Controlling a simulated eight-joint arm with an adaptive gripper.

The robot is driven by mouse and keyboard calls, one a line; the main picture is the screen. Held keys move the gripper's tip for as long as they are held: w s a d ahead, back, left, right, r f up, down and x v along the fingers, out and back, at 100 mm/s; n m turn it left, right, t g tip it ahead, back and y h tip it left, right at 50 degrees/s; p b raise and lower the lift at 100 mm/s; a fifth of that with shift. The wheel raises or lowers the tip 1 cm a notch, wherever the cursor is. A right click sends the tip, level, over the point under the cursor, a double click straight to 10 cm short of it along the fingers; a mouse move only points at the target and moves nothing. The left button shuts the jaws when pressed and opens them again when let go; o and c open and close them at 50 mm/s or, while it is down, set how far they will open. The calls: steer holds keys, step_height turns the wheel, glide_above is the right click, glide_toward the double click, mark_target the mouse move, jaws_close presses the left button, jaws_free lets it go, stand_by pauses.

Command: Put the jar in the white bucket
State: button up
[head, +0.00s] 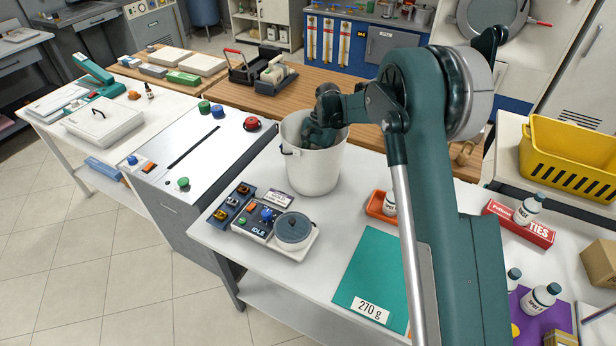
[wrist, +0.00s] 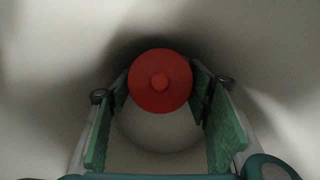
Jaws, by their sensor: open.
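The white bucket (head: 318,175) stands upright on the white table in the head view. My gripper (head: 320,132) reaches down into its mouth, and its fingertips are hidden by the bucket wall. In the wrist view, the pale inner wall of the bucket (wrist: 55,60) surrounds my gripper (wrist: 160,100). Its two green-padded fingers are apart. A round red lid with a small knob, seemingly the jar's (wrist: 160,82), shows between and beyond the fingertips, inside the bucket. The jar's body is hidden below the lid. I cannot tell whether either finger touches it.
A control box with a grey round pot (head: 293,230) stands in front of the bucket. A yellow basket (head: 570,160) is at the far right.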

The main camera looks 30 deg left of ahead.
steer(key=p+v, duration=0.1)
steer(key=v, duration=0.9)
steer(key=shift+r, duration=0.25)
steer(key=shift+w, duration=0.15)
